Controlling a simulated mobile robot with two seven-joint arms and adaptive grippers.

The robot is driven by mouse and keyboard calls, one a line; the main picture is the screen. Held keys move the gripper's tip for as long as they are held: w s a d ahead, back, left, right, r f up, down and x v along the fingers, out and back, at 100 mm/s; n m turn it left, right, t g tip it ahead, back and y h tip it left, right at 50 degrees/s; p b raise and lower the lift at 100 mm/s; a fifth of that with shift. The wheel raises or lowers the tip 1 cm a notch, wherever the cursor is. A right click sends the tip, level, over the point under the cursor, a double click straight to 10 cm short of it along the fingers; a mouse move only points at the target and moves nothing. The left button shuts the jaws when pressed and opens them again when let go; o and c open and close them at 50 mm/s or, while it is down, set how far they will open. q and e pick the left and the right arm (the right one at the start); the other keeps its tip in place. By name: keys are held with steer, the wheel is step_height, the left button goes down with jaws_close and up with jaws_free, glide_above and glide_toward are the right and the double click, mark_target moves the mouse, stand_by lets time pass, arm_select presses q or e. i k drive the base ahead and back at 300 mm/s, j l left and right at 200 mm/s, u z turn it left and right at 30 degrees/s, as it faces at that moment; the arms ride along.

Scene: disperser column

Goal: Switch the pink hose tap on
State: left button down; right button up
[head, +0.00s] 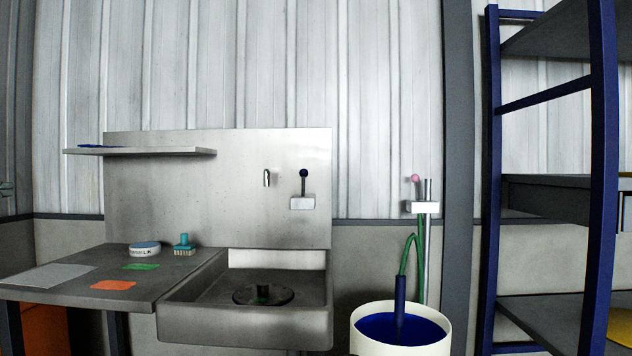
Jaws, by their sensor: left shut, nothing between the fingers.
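The hose tap has a small pink knob (416,179) on a short lever that stands up from a white block (422,207). The block sits on a metal pipe (428,190) by the wall, right of the sink. A green hose (421,262) hangs below it and loops to a dark blue nozzle (400,293) standing in a cream bucket (357,331). My right gripper is out of view.
A steel sink (245,322) with a back panel carries another tap with a dark knob (303,173). A side counter (175,285) holds a brush (183,245), a round tin (145,248) and coloured cloths. A blue-framed shelf rack (597,200) stands at right. The wall around the pink knob looks clear.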

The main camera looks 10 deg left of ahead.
mark_target(415, 178)
steer(key=i+l+z, duration=0.1)
steer(key=i+z, duration=0.6)
steer(key=i+j+z, duration=0.1)
steer(key=i+z, duration=0.25)
steer(key=j+z, duration=0.5)
steer(key=i+j, duration=0.1)
steer(key=i, duration=0.4)
